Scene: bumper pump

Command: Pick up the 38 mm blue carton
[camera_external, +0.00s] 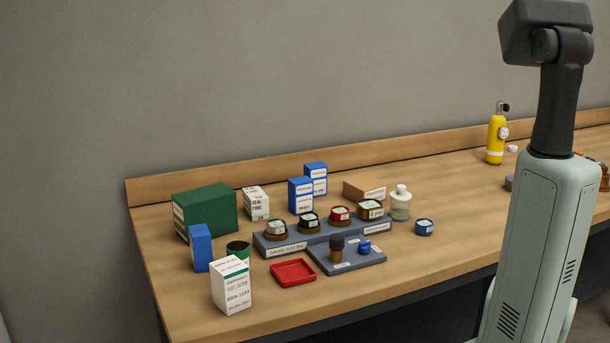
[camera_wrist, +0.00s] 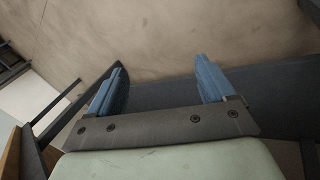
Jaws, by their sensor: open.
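Three blue cartons stand upright on the wooden bench in the external view. One blue carton (camera_external: 200,248) is at the left, in front of a green box. A second blue carton (camera_external: 300,196) with a white label stands behind the grey rack, and a third blue carton (camera_external: 316,179) stands just behind it. I cannot tell which one is 38 mm. My gripper (camera_wrist: 160,74) shows in the wrist view with its two blue fingers wide apart and nothing between them. No carton shows in that view. In the external view my gripper is out of frame.
A grey rack (camera_external: 274,245) of jars and a red tray (camera_external: 293,272) lie to the right. The bench right of centre is mostly clear.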

